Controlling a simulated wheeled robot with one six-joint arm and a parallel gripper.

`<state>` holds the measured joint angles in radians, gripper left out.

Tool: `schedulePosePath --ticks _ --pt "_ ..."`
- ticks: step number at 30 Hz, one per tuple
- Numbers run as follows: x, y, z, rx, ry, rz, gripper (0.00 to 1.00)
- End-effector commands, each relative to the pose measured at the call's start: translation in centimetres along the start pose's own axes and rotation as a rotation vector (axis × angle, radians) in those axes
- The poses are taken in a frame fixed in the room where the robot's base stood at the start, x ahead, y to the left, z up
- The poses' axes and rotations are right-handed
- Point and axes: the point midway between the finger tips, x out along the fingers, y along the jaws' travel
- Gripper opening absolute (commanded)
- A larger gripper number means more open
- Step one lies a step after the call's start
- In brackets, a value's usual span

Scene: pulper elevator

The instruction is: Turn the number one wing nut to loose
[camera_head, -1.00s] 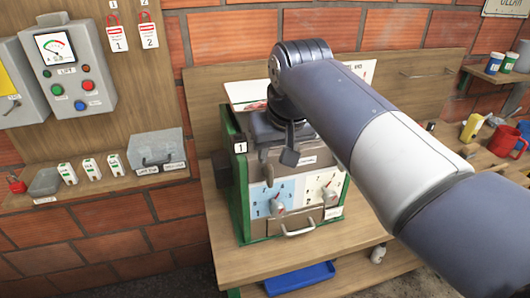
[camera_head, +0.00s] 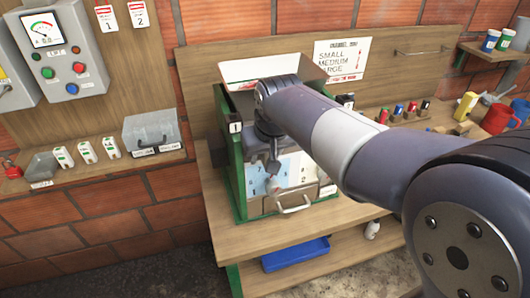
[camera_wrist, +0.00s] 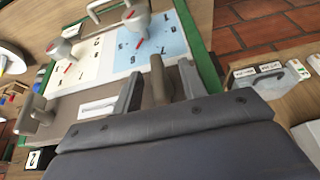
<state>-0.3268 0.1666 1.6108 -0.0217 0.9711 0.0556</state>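The number one wing nut (camera_wrist: 157,82) is a brown-grey upright lever at the front top edge of the green-sided machine (camera_head: 239,182). The black tag "1" (camera_head: 235,127) marks that side. In the wrist view my gripper (camera_wrist: 157,78) has its two fingers apart, one on each side of the wing nut, with visible gaps. In the head view my gripper (camera_head: 272,160) points down at the machine's front left, hiding most of the wing nut. A second wing nut (camera_wrist: 32,115) stands near the tag "2" (camera_wrist: 36,158).
The machine's front has two dials on blue (camera_wrist: 137,22) and white (camera_wrist: 62,48) panels and a handle (camera_head: 294,205). A control box (camera_head: 60,45) hangs on the left wall. A blue tray (camera_head: 296,254) lies on the shelf below. Mugs and markers stand at the right.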

Motion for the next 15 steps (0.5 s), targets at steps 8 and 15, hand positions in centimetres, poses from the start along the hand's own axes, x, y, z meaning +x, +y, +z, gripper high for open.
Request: schedulePosePath --ticks 8,15 --pt "-0.02 0.0 0.01 0.0 -0.001 0.0 0.27" --pt "-0.03 0.0 0.01 0.0 -0.001 0.0 0.07"
